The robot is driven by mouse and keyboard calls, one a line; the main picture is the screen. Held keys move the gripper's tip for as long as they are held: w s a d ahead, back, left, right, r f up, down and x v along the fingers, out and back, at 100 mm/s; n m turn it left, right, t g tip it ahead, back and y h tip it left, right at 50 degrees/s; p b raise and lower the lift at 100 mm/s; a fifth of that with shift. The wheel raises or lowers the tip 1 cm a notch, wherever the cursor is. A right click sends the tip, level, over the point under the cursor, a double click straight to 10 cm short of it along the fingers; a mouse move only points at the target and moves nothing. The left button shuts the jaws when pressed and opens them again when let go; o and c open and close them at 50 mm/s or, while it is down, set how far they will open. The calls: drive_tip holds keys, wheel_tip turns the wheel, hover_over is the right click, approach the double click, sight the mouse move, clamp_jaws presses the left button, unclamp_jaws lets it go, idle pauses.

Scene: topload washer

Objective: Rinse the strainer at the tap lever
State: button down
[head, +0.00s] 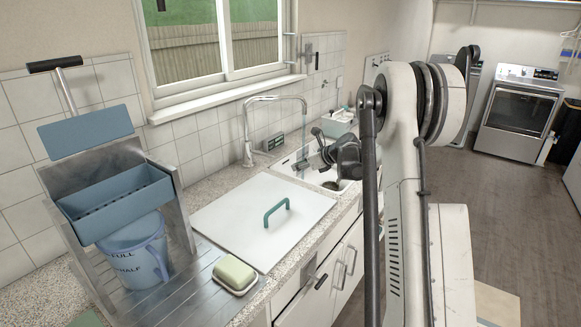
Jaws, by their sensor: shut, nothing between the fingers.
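The chrome tap (248,130) stands behind the sink (300,166), its spout arched over the basin. A thin, pale greenish vertical streak below the spout looks like running water. I cannot make out a lever on the tap. My gripper (321,143) is over the sink, just right of the streak. It is shut and empty, and its wrist hides part of the basin.
A white board with a green handle (278,211) covers the near counter beside the sink. A blue perforated tray (117,203), a blue measuring jug (136,252) and a soap dish (235,274) stand at the left. A small green device (272,142) sits behind the sink.

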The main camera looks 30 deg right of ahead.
sight(263, 154)
drive_tip(key=x, duration=0.9)
drive_tip(key=shift+w, duration=0.1)
wheel_tip(263, 154, up, 3)
drive_tip(key=shift+a+f+p, duration=0.1)
drive_tip(key=shift+f+p, duration=0.05)
drive_tip(key=shift+p, duration=0.15)
drive_tip(key=shift+w+r, duration=0.3)
drive_tip(key=shift+r, duration=0.15)
drive_tip(key=shift+a+r, duration=0.1)
drive_tip(key=shift+r, duration=0.05)
drive_tip(key=shift+w+r+g, duration=0.1)
drive_tip(key=shift+r+g, duration=0.2)
drive_tip(key=shift+r, duration=0.45)
